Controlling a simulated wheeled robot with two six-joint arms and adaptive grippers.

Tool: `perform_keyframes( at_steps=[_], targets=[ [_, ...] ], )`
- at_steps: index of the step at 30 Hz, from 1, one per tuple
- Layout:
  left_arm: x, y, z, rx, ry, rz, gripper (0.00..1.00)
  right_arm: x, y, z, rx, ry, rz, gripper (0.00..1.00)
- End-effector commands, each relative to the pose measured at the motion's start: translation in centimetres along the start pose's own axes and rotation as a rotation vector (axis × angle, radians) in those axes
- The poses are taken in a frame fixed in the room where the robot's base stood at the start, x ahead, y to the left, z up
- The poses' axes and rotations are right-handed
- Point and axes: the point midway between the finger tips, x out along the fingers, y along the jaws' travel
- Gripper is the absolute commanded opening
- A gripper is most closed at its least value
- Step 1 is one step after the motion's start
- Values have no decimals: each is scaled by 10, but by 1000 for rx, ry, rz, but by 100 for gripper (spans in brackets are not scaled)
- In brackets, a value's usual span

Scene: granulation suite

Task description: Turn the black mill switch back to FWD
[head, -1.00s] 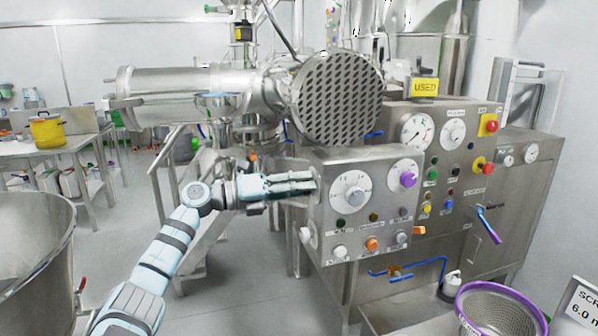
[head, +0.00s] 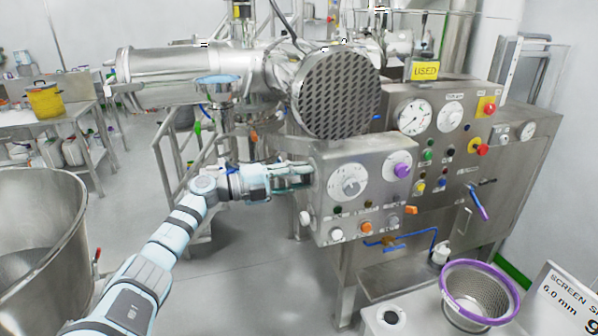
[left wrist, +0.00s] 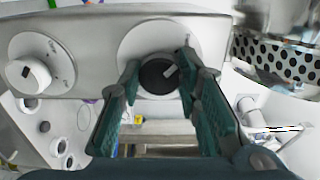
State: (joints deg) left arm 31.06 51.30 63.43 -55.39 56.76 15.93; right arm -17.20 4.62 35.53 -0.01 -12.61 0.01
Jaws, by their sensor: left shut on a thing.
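The black mill switch (left wrist: 157,76) sits on a round white dial plate on a side face of the steel control box (head: 325,160). A light mark on the knob points up and to the right in the left wrist view; the dial lettering is too small to read. My left gripper (head: 300,174) reaches the box's left side. In the left wrist view, its two green fingers (left wrist: 160,84) stand on either side of the black knob and are shut on it. The switch is hidden in the head view. My right gripper is not in view.
A white knob (left wrist: 34,74) on its own dial sits left of the switch in the left wrist view. The perforated mill drum (head: 336,92) is above the box. A large steel bowl (head: 75,205) stands at left. A purple-rimmed sieve (head: 512,290) is at front right.

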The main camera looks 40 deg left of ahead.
Motion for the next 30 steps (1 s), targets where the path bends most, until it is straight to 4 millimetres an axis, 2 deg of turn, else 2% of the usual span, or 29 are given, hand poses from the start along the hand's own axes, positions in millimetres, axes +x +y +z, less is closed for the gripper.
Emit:
perform_keyframes(
  at_steps=[12, 13, 16, 17, 26, 30],
  targets=[
    [0, -1, 0, -8, -2, -3, 3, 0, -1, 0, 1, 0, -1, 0],
    [0, -1, 0, -7, -2, -3, 34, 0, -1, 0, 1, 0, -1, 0],
    [0, 0, 0, -7, -1, -2, 50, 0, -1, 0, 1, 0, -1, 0],
    [0, 0, 0, -7, -1, -2, 51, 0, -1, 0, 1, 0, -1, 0],
    [-2, 0, 0, -7, -1, -1, 51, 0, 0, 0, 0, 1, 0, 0],
    [-21, 2, 1, -6, -3, 5, 51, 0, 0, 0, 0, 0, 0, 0]
  ],
)
